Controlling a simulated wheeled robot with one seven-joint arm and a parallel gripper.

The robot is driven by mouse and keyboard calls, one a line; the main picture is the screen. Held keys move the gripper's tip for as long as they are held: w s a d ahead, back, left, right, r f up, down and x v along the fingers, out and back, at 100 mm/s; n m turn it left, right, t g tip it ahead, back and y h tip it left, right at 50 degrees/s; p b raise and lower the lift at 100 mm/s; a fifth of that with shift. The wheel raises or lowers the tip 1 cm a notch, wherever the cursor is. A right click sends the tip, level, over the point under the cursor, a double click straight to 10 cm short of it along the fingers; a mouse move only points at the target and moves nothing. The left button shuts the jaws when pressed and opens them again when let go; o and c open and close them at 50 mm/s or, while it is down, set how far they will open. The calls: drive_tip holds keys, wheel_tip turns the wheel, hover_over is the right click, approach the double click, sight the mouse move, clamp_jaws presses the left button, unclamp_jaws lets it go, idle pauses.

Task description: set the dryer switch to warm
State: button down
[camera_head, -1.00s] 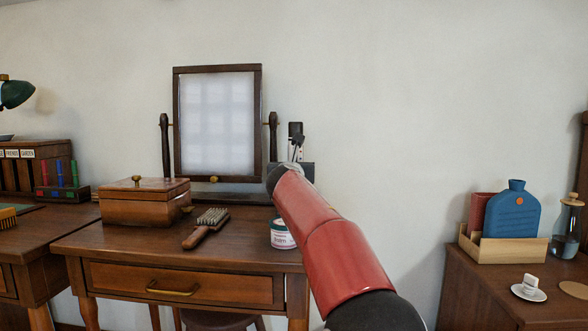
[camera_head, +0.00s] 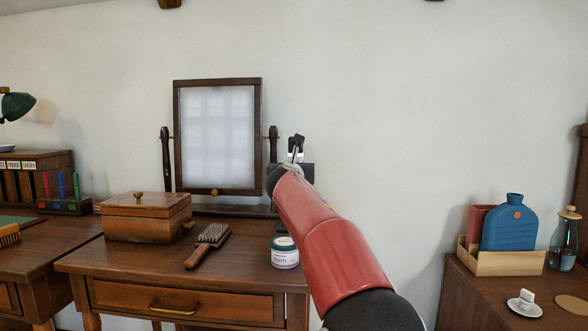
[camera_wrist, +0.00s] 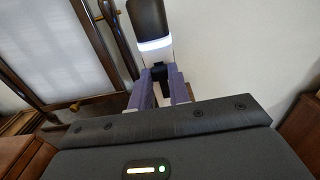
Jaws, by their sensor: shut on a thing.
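The dryer (camera_wrist: 150,22) shows at the top of the wrist view as a dark cylinder with a bright white ring and a pale part below it. In the head view its dark top (camera_head: 297,141) shows against the wall, just above my arm, which hides the rest. My gripper (camera_wrist: 160,78) has two purple-blue fingers right below the dryer. They are closed on a small dark piece under the pale part, which looks like the dryer's switch. Its setting cannot be read. In the head view my gripper is hidden behind the arm.
A dressing table (camera_head: 130,265) bears a swing mirror (camera_head: 217,135), a wooden box (camera_head: 146,217), a brush (camera_head: 208,245) and a balm tin (camera_head: 284,253) close to my arm. A side cabinet (camera_head: 470,292) stands at right. The wall between is clear.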

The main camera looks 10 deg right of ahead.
drive_tip(key=c, duration=1.3)
unclamp_jaws()
drive_tip(key=shift+r, duration=0.1)
drive_tip(key=b+v, duration=0.2)
drive_tip(key=v, duration=0.6)
drive_tip(key=s+d+f+m+g+p, duration=0.25)
drive_tip(key=s+d+f+m, duration=0.2)
drive_tip(key=s+m, duration=0.5)
drive_tip(key=s+d+f+m+g+p, duration=0.1)
drive_tip(key=s+d+f+m+g, duration=0.3)
drive_tip(key=s+m, duration=0.5)
drive_tip(key=s+a+f+m+g+y+p, duration=0.1)
drive_tip(key=s+a+f+m, duration=0.1)
drive_tip(key=s+f+m, duration=0.2)
drive_tip(key=s+a+f+m+g+y+p, duration=0.1)
drive_tip(key=s+f+m, duration=0.4)
drive_tip(key=s, duration=0.7)
drive_tip(key=s+a+f+m+g+y+p, duration=0.1)
drive_tip(key=s+a+f+m+g+y, duration=0.1)
drive_tip(key=s+f+m, duration=0.3)
drive_tip(key=shift+s+a+f+m+g+y, duration=0.1)
drive_tip(key=shift+s+a+f+g, duration=0.1)
drive_tip(key=shift+s+f, duration=0.45)
drive_tip(key=shift+s+a+f+m+g+y, duration=0.15)
drive_tip(key=shift+s+f+g, duration=0.1)
drive_tip(key=shift+s+f, duration=0.35)
drive_tip(key=shift+s+a+f+g+y, duration=0.1)
drive_tip(key=shift+s+a+f+g, duration=0.1)
drive_tip(key=shift+s+f, duration=0.45)
